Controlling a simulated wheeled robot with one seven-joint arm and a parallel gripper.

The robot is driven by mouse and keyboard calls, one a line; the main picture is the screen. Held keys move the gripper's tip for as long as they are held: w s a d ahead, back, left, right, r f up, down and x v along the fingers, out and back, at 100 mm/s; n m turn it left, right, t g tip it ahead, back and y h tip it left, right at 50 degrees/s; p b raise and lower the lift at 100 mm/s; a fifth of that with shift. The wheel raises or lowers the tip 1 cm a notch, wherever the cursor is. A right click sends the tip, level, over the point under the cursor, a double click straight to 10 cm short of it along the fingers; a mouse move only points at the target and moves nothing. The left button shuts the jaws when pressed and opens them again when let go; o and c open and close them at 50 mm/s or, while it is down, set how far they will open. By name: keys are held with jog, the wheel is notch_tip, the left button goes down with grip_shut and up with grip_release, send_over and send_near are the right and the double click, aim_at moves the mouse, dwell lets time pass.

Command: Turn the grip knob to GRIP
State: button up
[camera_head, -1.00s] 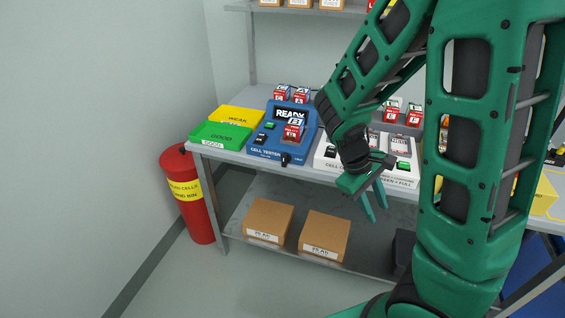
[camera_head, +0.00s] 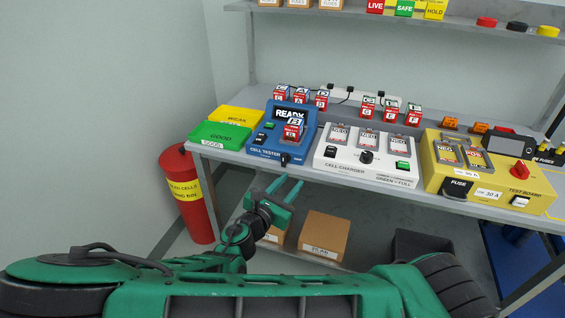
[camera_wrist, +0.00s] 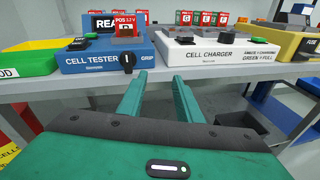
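The blue cell tester (camera_head: 272,140) stands at the left of the bench, with a READY display and a red-and-white cell (camera_head: 293,129) standing in it. The black grip knob (camera_head: 285,159) is on its front face. In the wrist view the knob (camera_wrist: 127,62) looks roughly upright, with the word GRIP printed to its right. My gripper (camera_head: 292,179) is open and empty, below and in front of the bench edge. In the wrist view its fingers (camera_wrist: 158,80) point toward the bench, lower than the knob and to its right, apart from it.
A green GOOD tray (camera_head: 222,135) and a yellow WEAK tray (camera_head: 243,117) lie left of the tester. The white cell charger (camera_head: 350,157) stands close on its right, then a yellow test board (camera_head: 520,190). A lower shelf holds cardboard boxes (camera_head: 324,236). A red bin (camera_head: 190,195) stands at left.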

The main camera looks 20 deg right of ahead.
aim_at(284, 160)
jog(key=w+a+n+t+y, duration=0.1)
jog(key=a+n+t, duration=0.2)
jog(key=a+n, duration=0.15)
jog(key=shift+m, duration=0.45)
jog(key=x, duration=1)
jog(key=shift+w+a+r, duration=0.25)
jog(key=shift+w+r, duration=0.1)
jog(key=c, duration=0.7)
jog(key=shift+o, duration=0.2)
jog(key=shift+d, duration=0.15)
